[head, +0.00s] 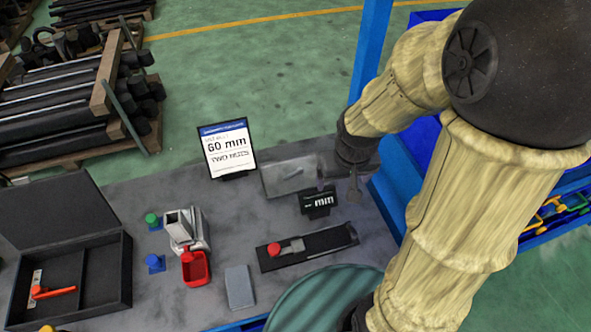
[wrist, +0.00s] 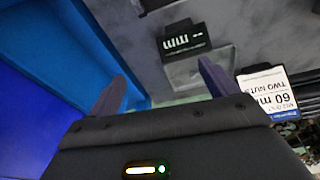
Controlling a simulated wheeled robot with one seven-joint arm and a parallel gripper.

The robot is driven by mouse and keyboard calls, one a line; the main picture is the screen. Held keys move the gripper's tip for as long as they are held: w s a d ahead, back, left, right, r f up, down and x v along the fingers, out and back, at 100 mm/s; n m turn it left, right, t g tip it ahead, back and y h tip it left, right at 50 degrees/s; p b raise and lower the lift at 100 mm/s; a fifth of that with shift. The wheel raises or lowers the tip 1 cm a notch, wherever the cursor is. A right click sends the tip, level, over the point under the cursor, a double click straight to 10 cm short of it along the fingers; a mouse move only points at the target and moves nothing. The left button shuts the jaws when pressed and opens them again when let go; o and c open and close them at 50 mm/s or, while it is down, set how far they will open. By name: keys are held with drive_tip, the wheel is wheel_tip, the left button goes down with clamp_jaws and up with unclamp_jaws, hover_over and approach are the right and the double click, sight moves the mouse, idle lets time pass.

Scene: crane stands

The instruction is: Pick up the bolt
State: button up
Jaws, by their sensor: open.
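My gripper (wrist: 162,82) is open in the wrist view, with its two dark fingers apart and nothing held between them. In the head view my gripper (head: 340,182) hangs over the back right of the grey table, close to the small black "mm" display. No bolt can be made out with certainty. A thin grey shape (head: 291,177) lies on the flat grey plate (head: 275,187) to the left of my gripper, too small to name.
The black display (head: 317,204) and "60 mm" sign (head: 228,147) stand near my gripper. A black rail (head: 328,240) with a red-topped piece (head: 285,247), a red bin (head: 195,268) and an open black case (head: 122,278) occupy the table (head: 150,190). Blue shelving (head: 372,60) borders the right.

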drive_tip(key=w+a+n+p, duration=0.2)
drive_tip(key=w+a+p, duration=0.2)
drive_tip(key=w, duration=0.3)
drive_tip(key=w+a+r+n+g+p, duration=0.1)
drive_tip(key=w+a+p, duration=0.3)
drive_tip(key=w, duration=0.3)
drive_tip(key=shift+w+a+n+y+p, duration=0.35)
drive_tip(key=shift+w+n+y+p, duration=0.05)
drive_tip(key=shift+p, duration=0.15)
drive_tip(key=p, duration=0.2)
hover_over(295, 173)
wheel_tip(295, 173, down, 12)
drive_tip(key=shift+f, duration=0.1)
